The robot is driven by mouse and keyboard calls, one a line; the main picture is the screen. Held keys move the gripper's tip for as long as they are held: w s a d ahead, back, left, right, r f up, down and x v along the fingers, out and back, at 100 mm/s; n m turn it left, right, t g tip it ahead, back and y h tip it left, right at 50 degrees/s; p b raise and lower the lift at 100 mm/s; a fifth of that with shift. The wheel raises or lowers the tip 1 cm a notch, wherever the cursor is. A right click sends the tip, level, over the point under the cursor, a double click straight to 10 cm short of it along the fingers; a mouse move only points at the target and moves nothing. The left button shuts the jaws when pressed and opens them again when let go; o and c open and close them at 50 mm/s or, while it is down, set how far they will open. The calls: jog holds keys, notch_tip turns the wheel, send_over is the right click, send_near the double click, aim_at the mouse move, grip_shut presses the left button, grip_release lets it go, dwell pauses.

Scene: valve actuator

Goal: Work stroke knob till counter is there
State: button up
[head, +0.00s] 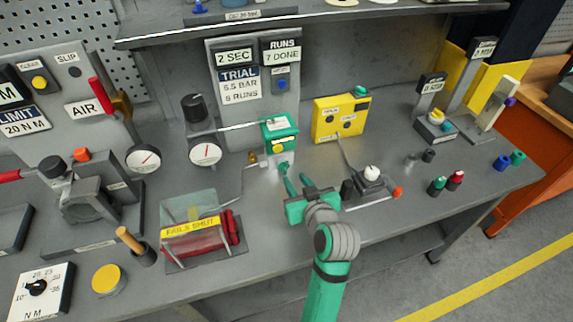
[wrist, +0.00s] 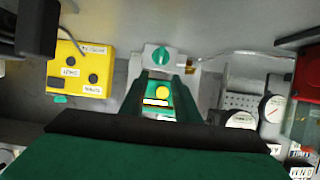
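In the wrist view a green knob (wrist: 160,57) sits on a pale grey block, just beyond my fingertips; I read no label on it. My gripper (head: 294,177) is open and empty, its two green fingers apart and pointing at the green box. In the wrist view the gripper (wrist: 160,88) frames the green box (wrist: 160,106) with its yellow button. The green box (head: 281,130) also shows in the head view. The counter sign (head: 282,50) reads "RUNS 7 DONE". The trial plate (head: 239,84) reads 5.5 bar, 8 runs. Another sign (head: 234,56) reads "2 SEC".
A yellow box (head: 340,117) stands right of the green box, with a small device (head: 370,182) on a cable before it. A gauge (head: 205,153) is to the left. A covered red unit (head: 202,237) marked "FAILS SHUT" stands front left. A shelf (head: 300,22) overhangs the back.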

aim_at(285, 167)
jog(key=x, duration=0.8)
jog(key=shift+w+a+f, duration=0.1)
jog(key=shift+w+f, duration=0.1)
jog(key=shift+w, duration=0.15)
grip_shut()
